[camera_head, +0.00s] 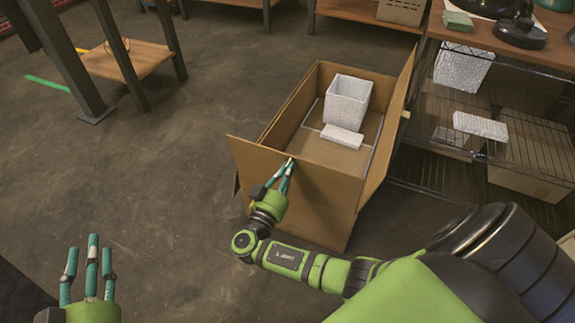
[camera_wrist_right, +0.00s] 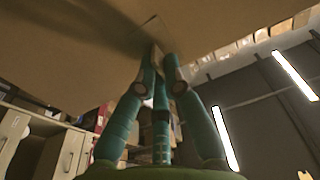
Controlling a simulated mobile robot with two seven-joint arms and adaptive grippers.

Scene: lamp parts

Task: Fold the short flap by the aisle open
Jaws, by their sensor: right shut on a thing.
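An open cardboard box (camera_head: 335,215) stands on the floor in the middle of the head view. Its short near flap (camera_head: 255,153) is on the side toward me, its corner jutting out at the left. My right gripper (camera_head: 289,163) is shut on this flap's upper edge. In the right wrist view the fingertips (camera_wrist_right: 160,58) close on brown cardboard (camera_wrist_right: 70,45); the exact grip is partly hidden by the fingers. The long right flap (camera_head: 398,110) stands up. My left gripper (camera_head: 90,255) is open and empty at the lower left, away from the box.
A white textured bin (camera_head: 347,100) and a flat white block (camera_head: 342,138) are inside the box. A wire rack (camera_head: 535,150) with white pieces stands close on the right. A wooden stand (camera_head: 128,60) is at the back left. The floor (camera_head: 170,140) left of the box is clear.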

